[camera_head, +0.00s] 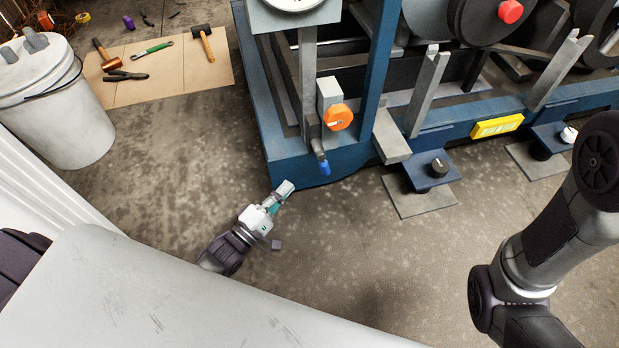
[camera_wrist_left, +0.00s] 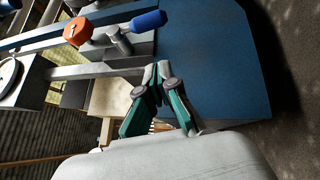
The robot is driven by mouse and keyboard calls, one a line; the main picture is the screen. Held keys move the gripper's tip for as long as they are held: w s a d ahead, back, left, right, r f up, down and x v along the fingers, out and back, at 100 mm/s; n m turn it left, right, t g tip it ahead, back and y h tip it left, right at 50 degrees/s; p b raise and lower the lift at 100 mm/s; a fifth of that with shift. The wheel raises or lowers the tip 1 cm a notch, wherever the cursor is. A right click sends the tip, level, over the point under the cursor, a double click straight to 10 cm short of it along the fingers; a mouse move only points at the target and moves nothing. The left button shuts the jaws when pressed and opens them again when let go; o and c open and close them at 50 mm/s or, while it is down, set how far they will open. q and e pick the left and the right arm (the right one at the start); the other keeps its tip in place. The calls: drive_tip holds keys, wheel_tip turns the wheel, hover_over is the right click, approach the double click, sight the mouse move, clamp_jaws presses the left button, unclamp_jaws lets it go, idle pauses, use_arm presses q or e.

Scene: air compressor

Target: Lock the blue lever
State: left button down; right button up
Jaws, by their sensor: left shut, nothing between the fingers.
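The blue lever (camera_head: 324,168) hangs at the lower end of a grey pipe fitting on the front corner of the compressor frame, below an orange knob (camera_head: 338,117). In the left wrist view the blue lever (camera_wrist_left: 149,20) lies at the top, with the orange knob (camera_wrist_left: 78,31) to its left. My left gripper (camera_head: 283,188) is in front of the frame, lower and to the left of the lever, and apart from it. In the left wrist view its fingertips (camera_wrist_left: 157,72) are together and empty. My right arm shows at the right, but its gripper is out of view.
The blue compressor frame (camera_head: 290,172) stands just beyond my left gripper. A grey bucket (camera_head: 62,115) stands at the left. A cardboard sheet (camera_head: 165,78) with hammers and other tools lies behind it. The floor around my left gripper is mostly clear.

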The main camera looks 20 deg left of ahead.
sight(324, 164)
use_arm(q)
drive_tip(key=w+d+r+b, duration=0.1)
drive_tip(key=w+d+b, duration=0.2)
drive_tip(key=w+d, duration=0.2)
drive_tip(key=shift+r, duration=0.25)
